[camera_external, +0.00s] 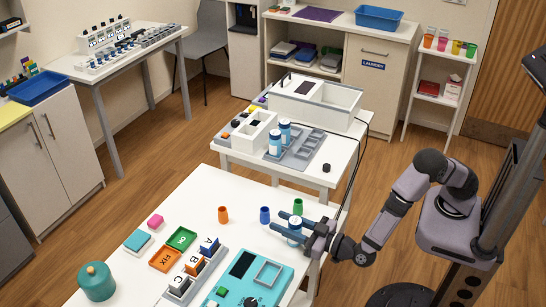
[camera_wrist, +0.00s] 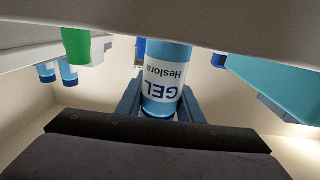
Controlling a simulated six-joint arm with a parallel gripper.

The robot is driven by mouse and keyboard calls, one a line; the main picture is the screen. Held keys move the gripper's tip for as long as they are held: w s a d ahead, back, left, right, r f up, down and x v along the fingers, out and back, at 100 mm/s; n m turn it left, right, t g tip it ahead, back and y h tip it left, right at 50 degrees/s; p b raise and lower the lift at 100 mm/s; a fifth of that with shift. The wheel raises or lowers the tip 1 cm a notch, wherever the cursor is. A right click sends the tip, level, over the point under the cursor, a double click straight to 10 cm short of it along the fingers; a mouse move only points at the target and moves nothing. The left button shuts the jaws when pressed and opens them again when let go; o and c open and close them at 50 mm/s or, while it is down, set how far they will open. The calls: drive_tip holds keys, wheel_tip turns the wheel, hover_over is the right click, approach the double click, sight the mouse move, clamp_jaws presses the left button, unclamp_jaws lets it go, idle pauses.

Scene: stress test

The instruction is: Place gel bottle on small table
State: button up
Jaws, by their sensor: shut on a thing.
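The gel bottle (camera_wrist: 165,80) is white-labelled with blue ends and reads "GEL Heslora"; it appears upside down in the wrist view. My gripper (camera_wrist: 160,108) is shut on it, one finger on each side. In the external view, my gripper (camera_external: 290,224) holds the bottle (camera_external: 294,233) at the right edge of the near white table (camera_external: 205,200). Whether the bottle touches the tabletop cannot be told. A smaller white table (camera_external: 315,177) stands behind the near one, with two similar blue-and-white bottles (camera_external: 275,142) on a grey tray (camera_external: 300,157).
Beside my gripper stand a green cup (camera_external: 298,206) and a blue cup (camera_external: 265,215); an orange cup (camera_external: 223,214) is further left. A teal device (camera_external: 245,285) lies in front. A white bin (camera_external: 315,105) and a dark knob (camera_external: 326,168) occupy the smaller table. A black cable crosses its right side.

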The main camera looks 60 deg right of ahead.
drive_tip(key=shift+f, duration=0.2)
drive_tip(key=o, duration=1.2)
drive_tip(key=shift+o, duration=0.6)
drive_tip(key=shift+s+d+f+b, duration=0.1)
drive_tip(key=shift+s+b, duration=0.3)
drive_tip(key=shift+s, duration=1.45)
drive_tip(key=shift+s+f+b, duration=0.1)
drive_tip(key=shift+s+b, duration=0.3)
drive_tip(key=shift+s, duration=1.45)
